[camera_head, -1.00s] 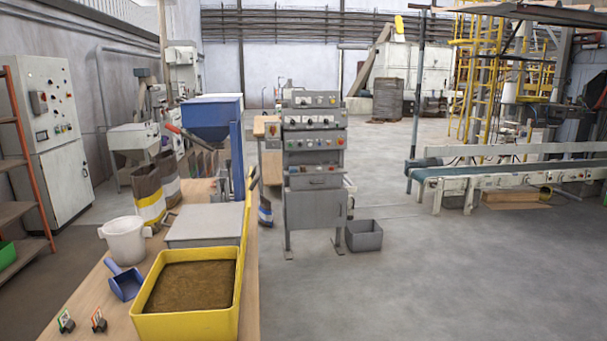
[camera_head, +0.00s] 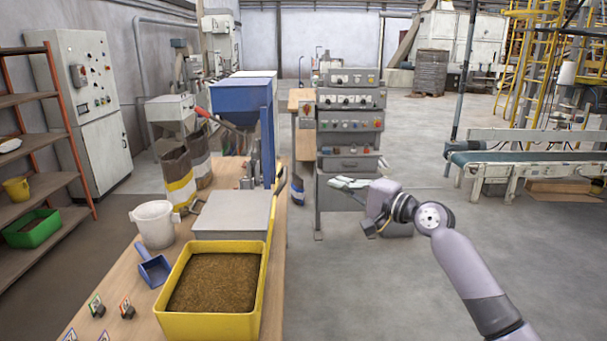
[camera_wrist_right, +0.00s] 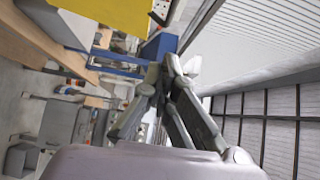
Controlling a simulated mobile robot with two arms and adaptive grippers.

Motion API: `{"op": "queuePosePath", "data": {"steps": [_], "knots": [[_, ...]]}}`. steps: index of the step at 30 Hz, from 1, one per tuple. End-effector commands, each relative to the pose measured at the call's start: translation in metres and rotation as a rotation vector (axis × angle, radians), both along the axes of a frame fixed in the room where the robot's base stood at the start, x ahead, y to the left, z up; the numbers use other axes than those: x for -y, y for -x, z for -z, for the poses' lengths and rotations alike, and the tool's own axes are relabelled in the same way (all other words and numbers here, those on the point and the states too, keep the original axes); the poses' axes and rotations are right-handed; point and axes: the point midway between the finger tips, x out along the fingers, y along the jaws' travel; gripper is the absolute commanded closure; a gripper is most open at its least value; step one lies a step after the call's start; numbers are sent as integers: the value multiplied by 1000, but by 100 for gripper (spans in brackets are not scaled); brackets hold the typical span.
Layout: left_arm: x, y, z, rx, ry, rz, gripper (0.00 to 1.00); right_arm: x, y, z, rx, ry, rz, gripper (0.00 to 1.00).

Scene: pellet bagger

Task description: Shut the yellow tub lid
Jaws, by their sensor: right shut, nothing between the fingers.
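The yellow tub (camera_head: 205,325) stands on the near end of the wooden bench in the head view, filled with brown pellets (camera_head: 215,283). Its lid looks open: a thin yellow strip (camera_head: 275,222), seen nearly edge-on, rises along the tub's right side. In the right wrist view a yellow panel (camera_wrist_right: 110,12) at the top edge may be this lid. My right gripper (camera_head: 338,183) is shut and empty, in the air right of the lid and beyond the tub, apart from both. Its closed fingers (camera_wrist_right: 172,65) show in the wrist view. My left gripper is not in view.
On the bench (camera_head: 125,285), a white bucket (camera_head: 155,226) and blue scoop (camera_head: 154,270) stand left of the tub. A grey box (camera_head: 232,215) and blue hopper (camera_head: 241,100) stand behind it. A grey control console (camera_head: 349,125) stands beyond my right gripper.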

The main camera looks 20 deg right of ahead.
Motion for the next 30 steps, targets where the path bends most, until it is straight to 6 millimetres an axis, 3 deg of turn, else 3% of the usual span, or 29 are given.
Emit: {"op": "queuePosePath", "data": {"steps": [6, 9, 18, 30], "knots": [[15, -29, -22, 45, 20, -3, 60, -25, -44, -4, -1, -3, -1, 100], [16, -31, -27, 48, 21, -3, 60, -34, -61, -4, -1, -3, -1, 100], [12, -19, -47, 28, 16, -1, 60, -68, -70, -1, 0, 2, 0, 100], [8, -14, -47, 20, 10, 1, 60, -71, -70, 1, -1, 3, 1, 100]]}}
